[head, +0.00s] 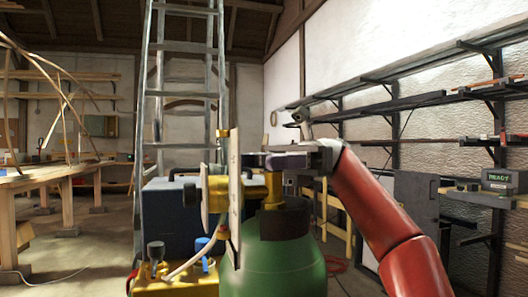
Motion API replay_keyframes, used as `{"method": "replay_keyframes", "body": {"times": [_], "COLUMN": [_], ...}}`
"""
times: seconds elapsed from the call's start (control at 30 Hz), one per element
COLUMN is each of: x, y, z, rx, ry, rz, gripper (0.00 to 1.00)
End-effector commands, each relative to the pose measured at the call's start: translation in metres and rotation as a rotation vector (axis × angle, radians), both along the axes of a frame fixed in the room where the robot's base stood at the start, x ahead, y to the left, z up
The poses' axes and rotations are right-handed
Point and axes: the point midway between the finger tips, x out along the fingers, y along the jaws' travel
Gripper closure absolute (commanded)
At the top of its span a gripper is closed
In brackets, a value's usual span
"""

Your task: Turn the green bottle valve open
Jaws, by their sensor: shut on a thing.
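The green bottle (275,268) stands upright at the bottom centre of the head view, with a dark collar around its neck. Its brass valve (272,188) rises from the top. My gripper (276,160) reaches in from the right, level, and is shut on the top of the valve. Its fingers hide the valve's handle, so I cannot tell how far it is turned. A brass regulator (218,187) sits left of the valve. A pale flat plate (234,195), seen nearly edge-on, stands in front and hides part of the regulator.
A yellow unit (180,284) with black and blue knobs and a pale hose stands left of the bottle. Behind are a dark blue box (172,215) and a metal ladder (150,100). Wall shelves (420,103) and a READY display (500,180) are at right, a wooden bench (40,174) at left.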

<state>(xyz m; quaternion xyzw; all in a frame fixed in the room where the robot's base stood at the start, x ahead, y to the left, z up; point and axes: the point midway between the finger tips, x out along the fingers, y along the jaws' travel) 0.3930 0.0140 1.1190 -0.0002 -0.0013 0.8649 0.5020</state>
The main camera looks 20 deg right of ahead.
Motion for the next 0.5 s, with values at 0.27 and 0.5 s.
{"method": "replay_keyframes", "body": {"times": [0.27, 0.5], "x": [-0.0012, -0.0018], "y": [-0.0018, -0.0019], "z": [0.0005, -0.0012], "rx": [-0.003, -0.004], "ry": [0.004, 0.004], "rz": [0.109, 0.143], "gripper": [0.74, 0.74]}}
